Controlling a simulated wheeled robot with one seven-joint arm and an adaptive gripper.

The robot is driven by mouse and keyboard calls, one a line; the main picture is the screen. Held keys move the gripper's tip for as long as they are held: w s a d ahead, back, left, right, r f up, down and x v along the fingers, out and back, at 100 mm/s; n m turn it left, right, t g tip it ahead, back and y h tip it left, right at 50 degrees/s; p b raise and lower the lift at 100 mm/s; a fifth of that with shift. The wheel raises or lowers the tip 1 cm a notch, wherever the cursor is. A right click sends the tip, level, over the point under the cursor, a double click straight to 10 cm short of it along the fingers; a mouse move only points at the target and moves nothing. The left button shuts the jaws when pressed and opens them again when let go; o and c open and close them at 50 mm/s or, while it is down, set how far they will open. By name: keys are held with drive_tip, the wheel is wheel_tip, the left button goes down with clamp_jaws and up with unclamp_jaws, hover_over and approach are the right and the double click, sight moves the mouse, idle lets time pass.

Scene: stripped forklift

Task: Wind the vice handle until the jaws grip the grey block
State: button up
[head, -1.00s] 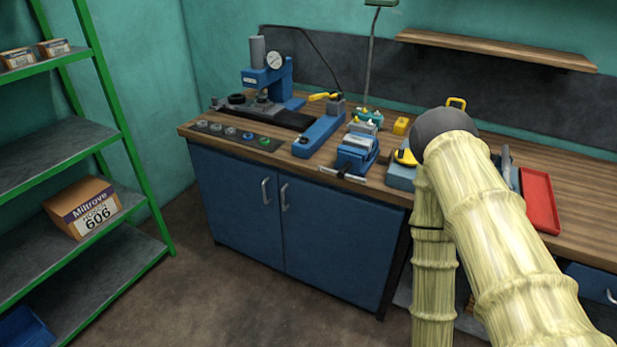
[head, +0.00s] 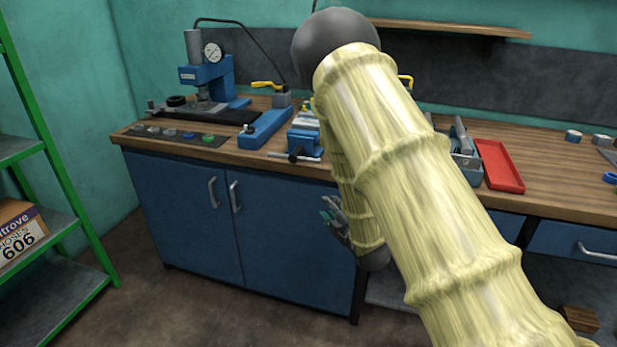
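The blue vice (head: 303,138) stands at the front edge of the workbench, left of my arm. Its handle (head: 294,157), a thin bar with a dark hub, sticks out over the front edge and lies roughly level. Something light grey shows at the top of the vice, but my arm covers its right part. I cannot make out the grey block or any gap at the jaws. My gripper (head: 334,218) hangs in front of the blue cabinet, below and right of the handle and apart from it. It is small and partly behind my arm, so its opening is unclear.
A blue press with a dial (head: 208,75) and a long blue fixture (head: 264,128) stand left of the vice. A red tray (head: 499,165) lies to the right. Green shelving (head: 60,175) stands at the left. The floor before the cabinet looks clear.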

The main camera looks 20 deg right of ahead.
sight(310, 161)
drive_tip(key=w+r+n+t+y+b, duration=0.2)
drive_tip(key=w+r+n, duration=0.3)
drive_tip(key=r, duration=0.3)
drive_tip(key=x, duration=0.6)
drive_tip(key=p+x, duration=0.1)
drive_tip(key=x, duration=0.3)
drive_tip(key=shift+s+a+r, duration=0.1)
drive_tip(key=shift+a+r, duration=0.1)
drive_tip(key=shift+a, duration=0.15)
drive_tip(key=shift+c, duration=0.4)
clamp_jaws()
